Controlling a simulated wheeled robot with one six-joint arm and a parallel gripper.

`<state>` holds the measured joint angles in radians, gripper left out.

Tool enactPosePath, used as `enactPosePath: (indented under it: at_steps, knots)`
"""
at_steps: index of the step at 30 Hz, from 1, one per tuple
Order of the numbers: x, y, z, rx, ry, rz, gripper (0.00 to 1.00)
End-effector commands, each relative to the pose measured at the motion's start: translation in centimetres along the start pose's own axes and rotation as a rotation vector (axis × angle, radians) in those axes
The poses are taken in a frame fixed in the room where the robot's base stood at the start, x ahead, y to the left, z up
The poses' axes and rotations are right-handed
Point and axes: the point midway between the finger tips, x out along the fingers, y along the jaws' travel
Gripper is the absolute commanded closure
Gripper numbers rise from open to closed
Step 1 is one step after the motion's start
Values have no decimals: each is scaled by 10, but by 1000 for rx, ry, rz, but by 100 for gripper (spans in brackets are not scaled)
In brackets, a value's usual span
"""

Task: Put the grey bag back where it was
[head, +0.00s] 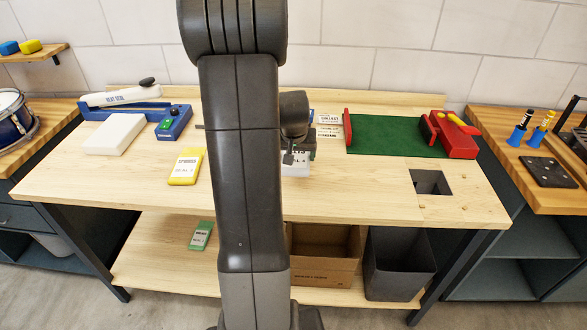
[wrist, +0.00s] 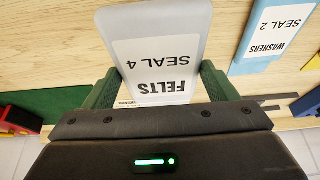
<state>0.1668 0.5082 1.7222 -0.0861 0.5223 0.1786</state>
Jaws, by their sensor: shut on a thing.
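The grey bag, labelled FELTS SEAL 4 (wrist: 160,25), is between the two green fingers of my gripper (wrist: 158,84), which is shut on it. In the head view the pale bag (head: 296,168) shows just right of my arm, over the middle of the bench. My arm hides part of it and most of the gripper. I cannot tell whether the bag touches the bench top.
A blue bag labelled WASHERS SEAL 2 (wrist: 262,40) lies beside the grey bag in the wrist view. A yellow bag (head: 186,167) lies on the bench top (head: 90,180). A heat sealer (head: 122,95), green mat (head: 390,140) and square hole (head: 430,182) surround clear wood.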

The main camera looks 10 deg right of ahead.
Motion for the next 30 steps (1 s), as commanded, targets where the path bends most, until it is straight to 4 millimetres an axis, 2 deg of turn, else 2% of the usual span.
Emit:
enactPosePath:
  at_steps: [4,17,30]
  knots:
    - [25,0,11,0,-6,1,48]
    - [66,0,28,0,-3,0,48]
    - [74,0,31,1,1,0,48]
